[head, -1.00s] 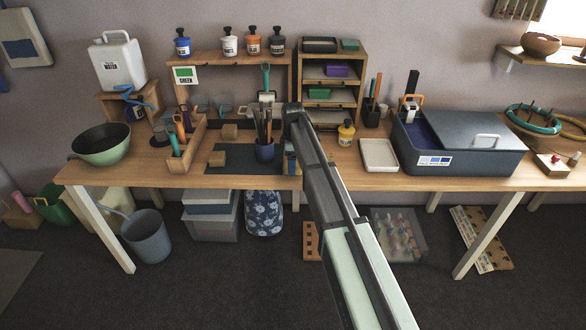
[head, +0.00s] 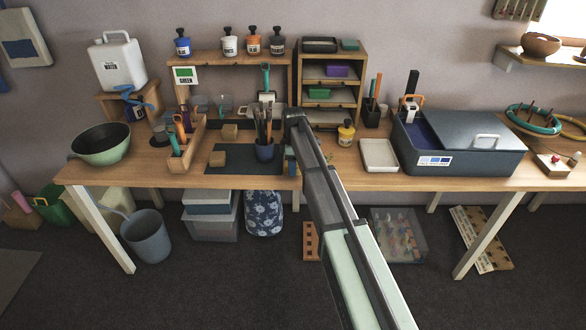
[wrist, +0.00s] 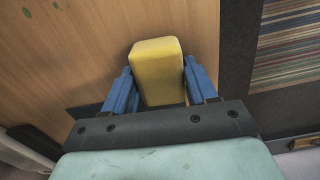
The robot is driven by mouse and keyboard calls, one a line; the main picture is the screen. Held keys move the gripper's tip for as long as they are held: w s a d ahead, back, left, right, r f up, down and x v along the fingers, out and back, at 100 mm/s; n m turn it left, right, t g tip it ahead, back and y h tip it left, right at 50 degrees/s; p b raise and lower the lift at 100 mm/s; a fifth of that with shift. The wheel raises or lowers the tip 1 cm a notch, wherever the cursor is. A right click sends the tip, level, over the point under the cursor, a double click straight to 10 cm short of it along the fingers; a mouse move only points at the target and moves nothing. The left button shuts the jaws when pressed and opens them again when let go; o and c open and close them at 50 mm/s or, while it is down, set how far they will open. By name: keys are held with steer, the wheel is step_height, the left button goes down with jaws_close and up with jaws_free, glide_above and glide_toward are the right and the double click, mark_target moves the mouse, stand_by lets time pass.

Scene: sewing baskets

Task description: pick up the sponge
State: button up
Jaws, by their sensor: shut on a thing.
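The sponge (wrist: 156,72) is a yellow block with rounded edges, seen in the wrist view. My gripper (wrist: 158,82) has its two blue fingers on either side of the sponge and is shut on it. Wooden tabletop shows behind the sponge in the wrist view. I cannot tell whether the sponge still touches the table. In the head view my arm hides the sponge and most of the gripper; a bit of blue finger shows just right of the brush cup.
A dark blue cup of brushes (head: 265,152) stands close left of my gripper on a dark mat (head: 238,164). A yellow-labelled bottle (head: 346,133) and a white tray (head: 379,155) stand to the right. A wooden shelf unit (head: 358,72) stands behind. The table's front edge is near.

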step_height(320, 180, up, 10)
stand_by(0.7)
